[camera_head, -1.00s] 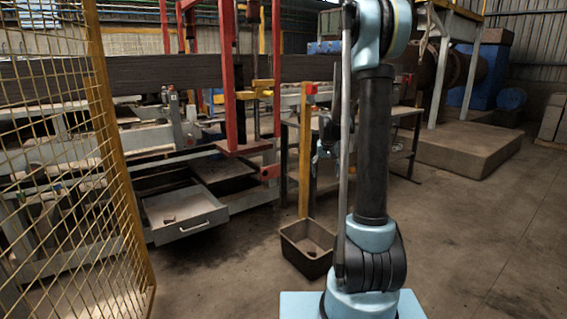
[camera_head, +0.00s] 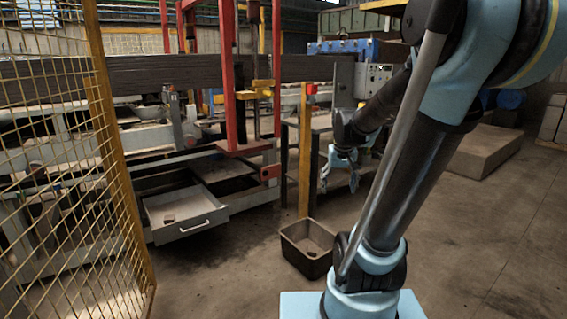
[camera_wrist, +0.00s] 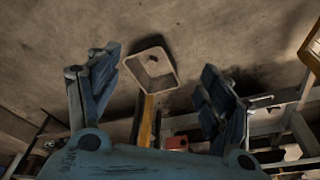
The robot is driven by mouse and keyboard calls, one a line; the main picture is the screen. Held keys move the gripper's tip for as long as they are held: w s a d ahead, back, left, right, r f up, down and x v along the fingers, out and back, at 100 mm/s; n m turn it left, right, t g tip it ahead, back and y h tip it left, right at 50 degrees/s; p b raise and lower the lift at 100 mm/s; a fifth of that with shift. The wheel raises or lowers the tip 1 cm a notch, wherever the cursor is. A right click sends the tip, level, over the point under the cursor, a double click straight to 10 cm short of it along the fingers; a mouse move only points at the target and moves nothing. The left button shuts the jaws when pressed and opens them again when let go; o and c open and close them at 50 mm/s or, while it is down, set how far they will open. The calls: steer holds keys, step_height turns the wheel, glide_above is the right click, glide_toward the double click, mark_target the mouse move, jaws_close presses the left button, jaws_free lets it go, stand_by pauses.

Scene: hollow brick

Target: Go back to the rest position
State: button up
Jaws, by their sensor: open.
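My gripper (camera_head: 339,186) hangs from my arm left of the upright links in the head view, fingers pointing down. Its two fingers stand well apart in the wrist view (camera_wrist: 158,75), with nothing held between them. A dark open bin (camera_head: 297,262) stands on the floor below and to the left of my gripper. It also shows beyond the fingers in the wrist view (camera_wrist: 133,66), with a small dark piece (camera_wrist: 152,60) inside. My arm leans to the right.
A yellow post (camera_head: 304,160) with a red box on top stands behind the bin. An open drawer (camera_head: 185,232) holding a small piece juts from the machine at left. A yellow mesh fence (camera_head: 75,150) stands at far left. Floor (camera_head: 490,240) at right is clear.

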steer(key=s+f, duration=0.3)
steer(key=s, duration=0.6)
steer(key=s+f, duration=0.4)
steer(key=s, duration=0.4)
steer(key=shift+s+f+g, duration=0.15)
steer(key=shift+s+g, duration=0.15)
steer(key=shift+s, duration=0.1)
steer(key=shift+w, duration=0.1)
steer(key=shift+w+f, duration=0.2)
steer(key=shift+w, duration=0.15)
steer(key=shift+a, duration=0.1)
